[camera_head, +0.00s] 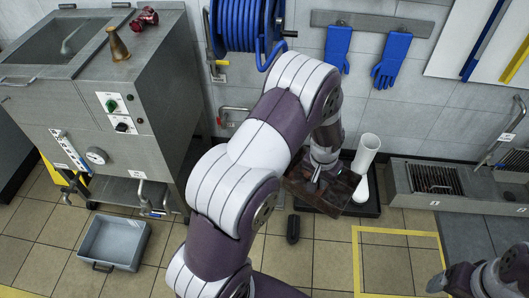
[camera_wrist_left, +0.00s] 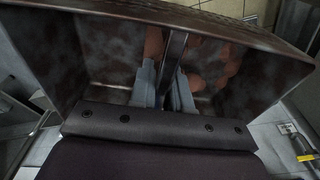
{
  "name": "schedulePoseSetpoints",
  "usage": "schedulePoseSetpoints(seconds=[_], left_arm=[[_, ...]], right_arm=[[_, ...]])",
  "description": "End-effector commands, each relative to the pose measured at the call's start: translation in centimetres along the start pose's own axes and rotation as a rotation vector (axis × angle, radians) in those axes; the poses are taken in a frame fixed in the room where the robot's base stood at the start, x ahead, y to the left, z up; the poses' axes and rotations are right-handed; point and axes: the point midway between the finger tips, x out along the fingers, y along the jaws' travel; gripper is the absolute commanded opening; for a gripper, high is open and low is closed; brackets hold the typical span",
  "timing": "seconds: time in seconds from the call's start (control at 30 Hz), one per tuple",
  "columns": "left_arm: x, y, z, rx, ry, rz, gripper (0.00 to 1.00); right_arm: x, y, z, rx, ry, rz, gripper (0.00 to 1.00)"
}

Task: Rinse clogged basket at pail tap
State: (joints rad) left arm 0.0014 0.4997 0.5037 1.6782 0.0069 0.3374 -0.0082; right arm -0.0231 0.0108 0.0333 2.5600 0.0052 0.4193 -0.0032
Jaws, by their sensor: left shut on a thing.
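My left gripper (camera_head: 313,184) is shut on a dark basket (camera_head: 336,190), held tilted in the air in front of the back wall. In the left wrist view, the basket (camera_wrist_left: 100,62) has blotchy brown-black walls, with orange-brown lumps (camera_wrist_left: 211,72) inside. The fingers of the left gripper (camera_wrist_left: 170,95) reach to a dark bar across the basket. A small tap (camera_head: 234,110) is on the back wall, and another curved tap (camera_head: 513,124) stands at far right; neither touches the basket. My right gripper (camera_head: 438,283) shows only partly at the lower right.
A blue hose reel (camera_head: 246,24) is on the wall. White boot-like items (camera_head: 366,156) stand on a black tray behind the basket. A yellow-outlined floor square (camera_head: 398,232) looks clear.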

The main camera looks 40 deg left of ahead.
Motion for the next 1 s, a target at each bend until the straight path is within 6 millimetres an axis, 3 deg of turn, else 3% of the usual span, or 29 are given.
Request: schedulePoseSetpoints(seconds=[0.6, 1.0], left_arm=[[0.1, -0.2, -1.1, -0.001, 0.001, 0.000, 0.00], [-0.2, 0.0, -0.2, 0.000, 0.001, 0.000, 0.00]], right_arm=[[-0.2, 0.0, 0.0, 0.000, 0.000, 0.000, 0.80], [-0.8, 0.0, -0.1, 0.000, 0.000, 0.000, 0.80]])
